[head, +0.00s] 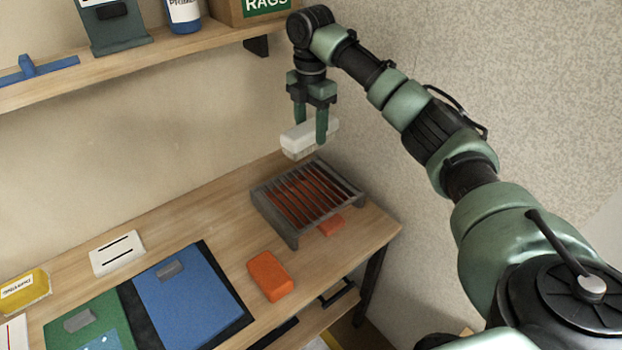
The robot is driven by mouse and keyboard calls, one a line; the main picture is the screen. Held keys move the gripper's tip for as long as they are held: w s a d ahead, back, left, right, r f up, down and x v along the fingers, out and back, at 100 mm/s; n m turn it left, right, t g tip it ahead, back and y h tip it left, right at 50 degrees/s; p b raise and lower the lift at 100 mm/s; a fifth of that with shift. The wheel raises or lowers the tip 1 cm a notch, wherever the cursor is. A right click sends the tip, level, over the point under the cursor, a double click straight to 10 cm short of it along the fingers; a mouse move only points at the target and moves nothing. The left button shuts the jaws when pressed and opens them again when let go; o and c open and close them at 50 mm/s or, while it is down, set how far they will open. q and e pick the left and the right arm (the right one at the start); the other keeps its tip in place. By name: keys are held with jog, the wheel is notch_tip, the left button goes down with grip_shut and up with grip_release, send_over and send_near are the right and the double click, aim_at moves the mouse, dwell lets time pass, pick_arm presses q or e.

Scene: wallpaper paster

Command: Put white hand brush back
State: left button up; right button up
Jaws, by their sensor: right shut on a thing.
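The white hand brush (298,139) has a pale block body with short bristles underneath. My right gripper (309,132) is shut on it and holds it in the air, above the back part of a dark slatted rack (306,196). The brush looks level and apart from the rack. The rack stands at the right end of the wooden table (215,236). My left gripper is not in view.
An orange block (270,276) lies in front of the rack, and orange shows beneath the slats. Blue (189,297) and green (88,325) boards lie left. A wall shelf (150,62) holds a rags box (250,8) and bottle.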

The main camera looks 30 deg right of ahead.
notch_tip(320, 180, down, 11)
jog(key=shift+f+p, duration=0.2)
jog(key=shift+p, duration=0.25)
notch_tip(320, 180, down, 3)
jog(key=shift+p, duration=0.8)
jog(key=shift+f, duration=0.25)
jog(key=shift+f, duration=0.3)
jog(key=o, duration=1.4)
